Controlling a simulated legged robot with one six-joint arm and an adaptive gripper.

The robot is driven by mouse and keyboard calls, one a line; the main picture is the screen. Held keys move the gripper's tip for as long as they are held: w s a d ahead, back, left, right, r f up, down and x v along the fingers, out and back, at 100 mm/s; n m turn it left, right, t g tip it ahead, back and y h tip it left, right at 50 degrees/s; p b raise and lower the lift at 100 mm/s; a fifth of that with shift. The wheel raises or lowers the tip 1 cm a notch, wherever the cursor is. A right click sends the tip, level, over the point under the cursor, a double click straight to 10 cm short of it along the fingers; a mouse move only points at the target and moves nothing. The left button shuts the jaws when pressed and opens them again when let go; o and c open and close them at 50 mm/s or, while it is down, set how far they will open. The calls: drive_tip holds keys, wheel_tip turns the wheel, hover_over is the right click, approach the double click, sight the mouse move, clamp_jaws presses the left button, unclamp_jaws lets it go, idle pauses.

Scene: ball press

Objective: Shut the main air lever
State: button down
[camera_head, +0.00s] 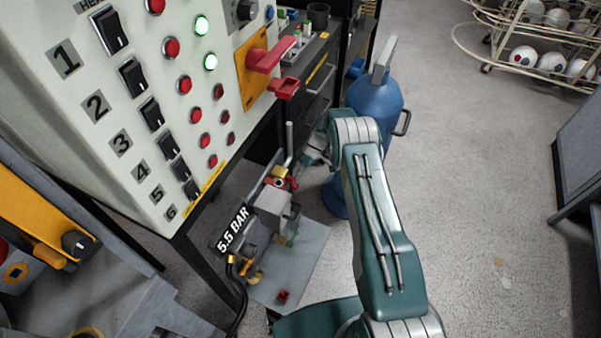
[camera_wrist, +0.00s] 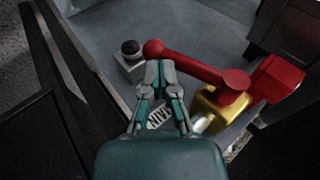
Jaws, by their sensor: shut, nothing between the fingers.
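The main air lever (camera_wrist: 190,65) is a red bar with a round knob at its left end in the wrist view. Its right end sits on a brass valve body (camera_wrist: 212,108). In the head view the small red lever (camera_head: 291,183) shows beside the brass valve, low under the panel. My gripper (camera_wrist: 160,66) is shut and empty, its tips just below the lever near the knob. I cannot tell whether they touch it. In the head view my forearm and wrist partly hide the gripper. A white label (camera_wrist: 160,114) shows between the fingers.
A dark round knob on a grey block (camera_wrist: 131,52) stands left of the lever. A red block (camera_wrist: 277,78) is at its right. The switch panel (camera_head: 130,125) rises at left; a blue gas cylinder (camera_head: 376,98) stands behind my arm.

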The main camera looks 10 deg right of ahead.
drive_tip(key=shift+s+a+f, duration=0.25)
drive_tip(key=shift+s+f, duration=0.05)
drive_tip(key=shift+f, duration=0.05)
drive_tip(key=shift+s+f, duration=0.2)
drive_tip(key=shift+s, duration=0.05)
drive_tip(key=shift+s+a+f, duration=0.15)
drive_tip(key=shift+s+a, duration=0.05)
drive_tip(key=shift+a, duration=0.05)
drive_tip(key=shift+d, duration=0.1)
drive_tip(key=v, duration=1.2)
drive_tip(key=shift+w, duration=0.1)
idle(0.3)
